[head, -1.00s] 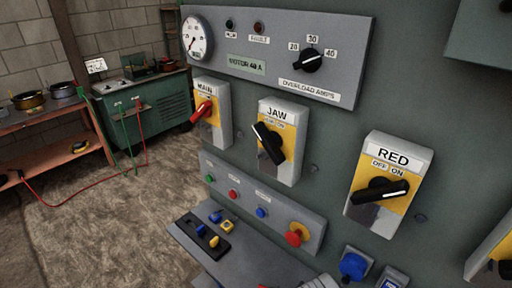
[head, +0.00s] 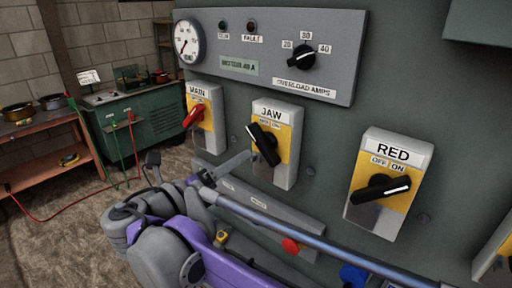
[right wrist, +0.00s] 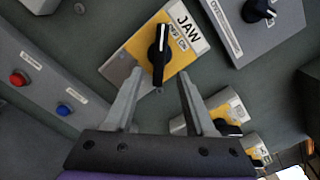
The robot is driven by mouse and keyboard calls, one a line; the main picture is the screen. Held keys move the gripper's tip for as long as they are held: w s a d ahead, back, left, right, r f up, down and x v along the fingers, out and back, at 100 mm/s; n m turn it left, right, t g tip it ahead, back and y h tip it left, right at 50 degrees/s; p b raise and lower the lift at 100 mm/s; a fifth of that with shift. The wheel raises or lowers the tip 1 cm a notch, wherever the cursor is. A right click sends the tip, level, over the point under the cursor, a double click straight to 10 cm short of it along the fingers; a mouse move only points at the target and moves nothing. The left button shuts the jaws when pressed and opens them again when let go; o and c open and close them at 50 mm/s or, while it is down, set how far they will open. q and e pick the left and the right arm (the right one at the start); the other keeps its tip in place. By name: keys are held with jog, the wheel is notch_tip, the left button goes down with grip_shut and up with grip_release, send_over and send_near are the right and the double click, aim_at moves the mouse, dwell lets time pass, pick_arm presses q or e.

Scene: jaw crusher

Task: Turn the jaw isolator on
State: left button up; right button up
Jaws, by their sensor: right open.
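The jaw isolator (head: 284,170) is a grey box with a yellow plate on the panel, labelled JAW. Its black handle (head: 264,145) has its white-marked end tilted up-left, towards the OFF side. In the right wrist view the handle (right wrist: 159,55) shows just beyond and between the two fingertips. My right gripper (right wrist: 160,76) is open and empty, its fingers spread on either side of the handle's lower end; contact cannot be told. In the head view one finger reaches the isolator's lower left. My left gripper is not in view.
The MAIN isolator (head: 208,138) with a red handle stands to the left, and the RED isolator (head: 400,155), its handle towards ON, to the right. The overload dial (head: 301,56) sits above. A button strip (head: 262,205) below is partly hidden by my arm.

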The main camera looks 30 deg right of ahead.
aim_at(259, 147)
jog(key=x, duration=0.9)
jog(key=shift+d, duration=0.1)
grip_shut()
